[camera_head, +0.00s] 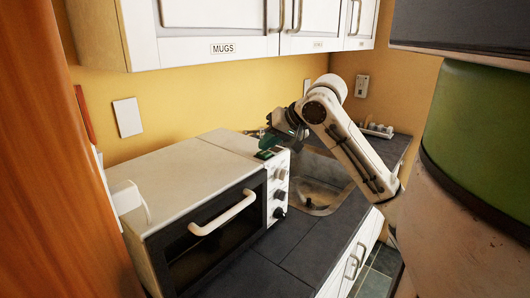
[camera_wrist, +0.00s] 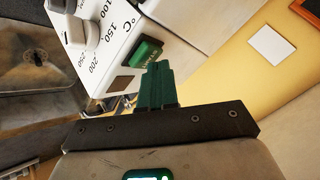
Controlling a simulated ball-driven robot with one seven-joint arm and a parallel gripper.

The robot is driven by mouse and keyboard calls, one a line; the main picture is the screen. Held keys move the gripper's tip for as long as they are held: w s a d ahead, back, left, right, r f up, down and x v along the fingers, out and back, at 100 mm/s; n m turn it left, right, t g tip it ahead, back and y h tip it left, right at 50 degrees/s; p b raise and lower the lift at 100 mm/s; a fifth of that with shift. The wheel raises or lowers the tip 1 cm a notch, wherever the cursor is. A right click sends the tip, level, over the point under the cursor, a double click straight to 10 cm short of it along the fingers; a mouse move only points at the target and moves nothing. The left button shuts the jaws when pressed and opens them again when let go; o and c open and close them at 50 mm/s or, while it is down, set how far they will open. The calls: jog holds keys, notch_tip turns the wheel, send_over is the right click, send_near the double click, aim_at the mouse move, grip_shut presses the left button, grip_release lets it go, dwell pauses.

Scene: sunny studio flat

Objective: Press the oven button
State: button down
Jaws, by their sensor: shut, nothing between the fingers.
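The white oven (camera_head: 200,200) stands on the dark counter with its handle and a column of knobs facing front.
A sink (camera_head: 318,185) lies right of the oven. Wall cupboards (camera_head: 215,30), one labelled MUGS, hang above. A wooden panel (camera_head: 70,180) stands close on the left. The dark counter (camera_head: 295,240) in front of the sink is clear.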

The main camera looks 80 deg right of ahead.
aim_at(268, 153)
jog(key=shift+f, duration=0.3)
jog(key=shift+r, duration=0.15)
jog(key=shift+r+p, duration=0.25)
jog(key=shift+p, duration=0.2)
jog(key=shift+r, duration=0.15)
notch_tip(268, 153, up, 6)
jog(key=p, duration=0.6)
dwell(0.9)
